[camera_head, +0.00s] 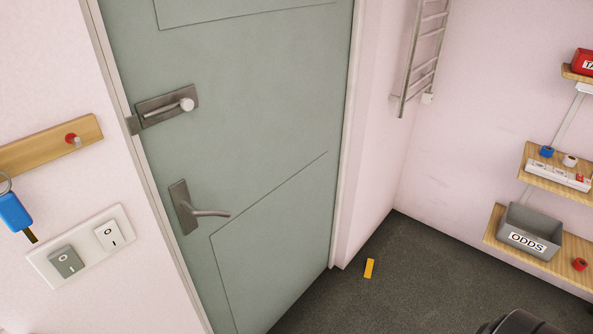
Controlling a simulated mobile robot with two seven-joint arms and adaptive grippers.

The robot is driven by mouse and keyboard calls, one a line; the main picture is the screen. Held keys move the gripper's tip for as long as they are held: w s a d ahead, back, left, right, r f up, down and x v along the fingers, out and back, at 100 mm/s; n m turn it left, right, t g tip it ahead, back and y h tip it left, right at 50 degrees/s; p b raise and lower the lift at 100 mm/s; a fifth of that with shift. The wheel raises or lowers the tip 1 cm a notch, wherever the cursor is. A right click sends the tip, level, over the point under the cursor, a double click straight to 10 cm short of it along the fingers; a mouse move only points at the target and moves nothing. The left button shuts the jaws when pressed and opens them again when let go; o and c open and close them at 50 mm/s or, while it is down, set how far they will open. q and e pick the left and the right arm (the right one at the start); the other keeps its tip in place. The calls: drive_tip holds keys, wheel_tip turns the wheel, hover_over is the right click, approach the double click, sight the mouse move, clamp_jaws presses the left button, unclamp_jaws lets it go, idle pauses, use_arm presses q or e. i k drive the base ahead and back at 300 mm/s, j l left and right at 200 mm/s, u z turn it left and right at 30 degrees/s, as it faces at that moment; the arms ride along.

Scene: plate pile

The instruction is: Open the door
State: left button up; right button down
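A grey-green door (262,110) stands in a white frame and looks closed. A metal lever handle (205,212) on a plate sits near its left edge and points right, roughly level. Above it is a metal latch (168,106) with a round knob (187,104); a small metal keeper (133,125) sits beside it on the left frame edge. I cannot tell for sure whether the latch is engaged. Neither gripper's fingers show in the head view, and nothing touches the door.
A wooden rail (45,148) with a red peg, a blue-tagged key (15,212) and a switch plate (82,245) are on the left wall. A towel rail (424,50) and shelves (575,250) with a grey "ODDS" bin (528,232) are right. A yellow block (369,268) lies on the floor.

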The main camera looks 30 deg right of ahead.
sight(259, 143)
drive_tip(key=z, duration=0.85)
